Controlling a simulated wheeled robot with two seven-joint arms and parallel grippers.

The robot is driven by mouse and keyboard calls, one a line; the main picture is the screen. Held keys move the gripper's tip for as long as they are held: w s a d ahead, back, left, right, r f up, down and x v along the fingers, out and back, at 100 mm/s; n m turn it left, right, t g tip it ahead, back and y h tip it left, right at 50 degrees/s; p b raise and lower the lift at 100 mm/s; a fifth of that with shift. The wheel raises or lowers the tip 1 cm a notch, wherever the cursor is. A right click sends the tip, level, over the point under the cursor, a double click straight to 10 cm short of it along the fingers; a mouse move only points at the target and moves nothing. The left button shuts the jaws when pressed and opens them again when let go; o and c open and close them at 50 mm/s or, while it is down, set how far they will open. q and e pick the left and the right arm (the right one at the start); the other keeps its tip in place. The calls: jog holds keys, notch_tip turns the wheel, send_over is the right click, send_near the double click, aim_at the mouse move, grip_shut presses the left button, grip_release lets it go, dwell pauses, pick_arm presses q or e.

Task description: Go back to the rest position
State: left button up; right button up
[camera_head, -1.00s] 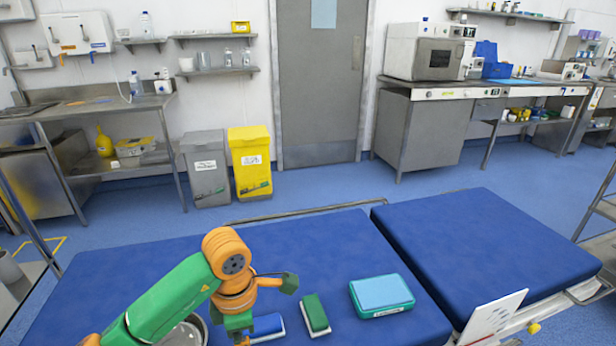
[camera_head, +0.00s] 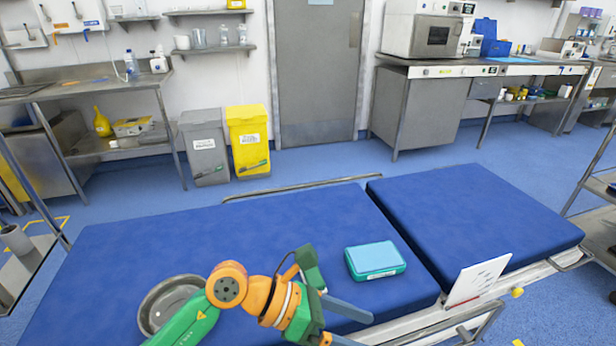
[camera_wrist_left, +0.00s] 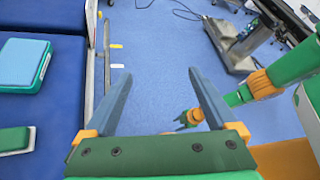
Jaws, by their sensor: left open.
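My left arm comes in from the bottom left over the blue operating table (camera_head: 245,225). My left gripper (camera_head: 366,331) is open and empty over the table's front edge. In the left wrist view its two grey-blue fingers (camera_wrist_left: 158,74) stand wide apart above the blue floor, with nothing between them. A green block (camera_head: 308,262) lies on the table, partly hidden behind the gripper. It also shows at the lower left of the left wrist view (camera_wrist_left: 14,140).
A teal box with a light blue lid (camera_head: 375,259) lies right of the green block. A metal bowl (camera_head: 150,312) stands behind my left arm. A white card (camera_head: 478,281) stands at the table's front edge. The right-hand mattress section (camera_head: 470,215) is clear.

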pick_arm(q)
notch_tip(320, 180, up, 12)
jog(key=w+n+t+h, duration=0.2)
jog(key=n+t+h, duration=0.4)
jog(key=n+h, duration=0.2)
jog(key=w+a+r+n+t+y, duration=0.3)
jog(key=w+a+n+t, duration=0.35)
jog(key=n+t, duration=0.65)
jog(key=w+a+f+n+g+y, duration=0.2)
jog(key=a+f+n+y, duration=1.55)
jog(key=n, duration=0.45)
jog(key=s+f+n+g, duration=0.5)
jog(key=s+f+g, duration=0.7)
jog(key=s+f, duration=0.7)
jog(key=s+f+g, duration=0.1)
jog(key=s+f, duration=0.3)
jog(key=f, duration=1)
jog(key=s+a+f+g, duration=0.2)
jog(key=s+a+f, duration=0.1)
jog(key=s+f, duration=0.85)
notch_tip(320, 180, up, 15)
jog(key=p, duration=1.4)
jog(key=shift+s, duration=0.35)
